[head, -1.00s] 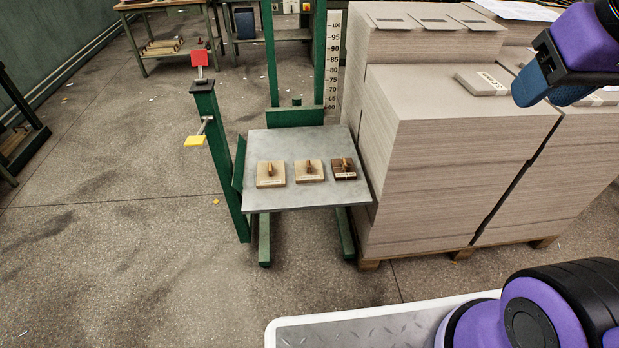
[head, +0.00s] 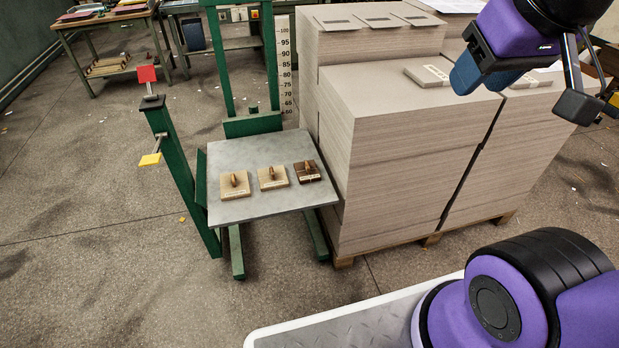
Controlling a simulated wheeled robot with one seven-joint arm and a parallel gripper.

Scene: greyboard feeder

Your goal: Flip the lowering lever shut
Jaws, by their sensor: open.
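A green lift stand has a slanted green post (head: 183,170) at its left. A red-tipped lever (head: 147,75) stands upright on the post's top. A yellow-tipped lever (head: 150,159) sticks out to the left from the post's side, lower down. Neither bears a label I can read, so I cannot tell which one is the lowering lever. My gripper (head: 484,76), with blue fingers on a purple arm, is open at the upper right, in front of the board stacks. It is far to the right of both levers and touches neither; its fingers partly overlap in view.
The stand's grey platform (head: 225,152) bears three small blocks with wooden handles. Tall greyboard stacks (head: 395,150) on a pallet (head: 390,247) fill the space right of it. A workbench (head: 105,22) stands behind left.

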